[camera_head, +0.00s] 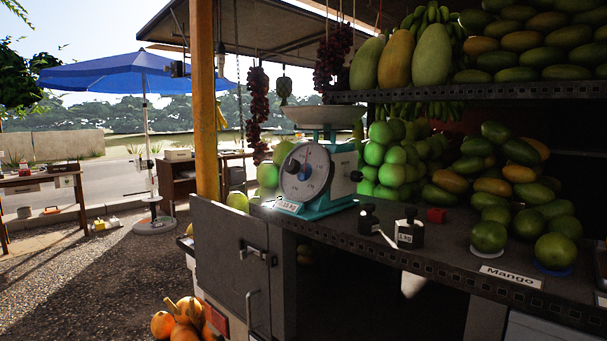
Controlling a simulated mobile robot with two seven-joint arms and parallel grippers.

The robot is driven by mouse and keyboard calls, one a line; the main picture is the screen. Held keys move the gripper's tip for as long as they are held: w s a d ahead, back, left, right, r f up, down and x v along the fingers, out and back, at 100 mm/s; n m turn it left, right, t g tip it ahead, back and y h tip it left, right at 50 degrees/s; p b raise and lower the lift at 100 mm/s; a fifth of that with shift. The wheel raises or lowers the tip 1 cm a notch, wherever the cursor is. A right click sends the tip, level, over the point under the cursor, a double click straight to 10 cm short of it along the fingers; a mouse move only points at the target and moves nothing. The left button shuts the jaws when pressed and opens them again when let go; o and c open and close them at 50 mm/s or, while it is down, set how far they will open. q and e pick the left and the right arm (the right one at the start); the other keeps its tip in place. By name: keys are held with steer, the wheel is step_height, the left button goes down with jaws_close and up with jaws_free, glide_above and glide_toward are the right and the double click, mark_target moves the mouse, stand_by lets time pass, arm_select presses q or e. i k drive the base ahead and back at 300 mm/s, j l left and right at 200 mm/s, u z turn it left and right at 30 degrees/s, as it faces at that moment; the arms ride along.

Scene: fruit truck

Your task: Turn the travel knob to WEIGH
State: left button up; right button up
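A teal weighing scale (330,203) with a round white dial (306,172) and a pale pan (322,116) on top stands on the dark counter of the fruit stall. A small black knob (356,176) sticks out of the scale's right side. It is too small to read any WEIGH marking or to tell its setting, and I cannot confirm that it is the travel knob. Neither of my grippers is in view.
Mangoes (488,236) and a Mango sign (511,277) are farther right. A grey cabinet door (233,262) is below left, with pumpkins (186,318).

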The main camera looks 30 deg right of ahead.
mark_target(355, 176)
steer(key=z, duration=1.3)
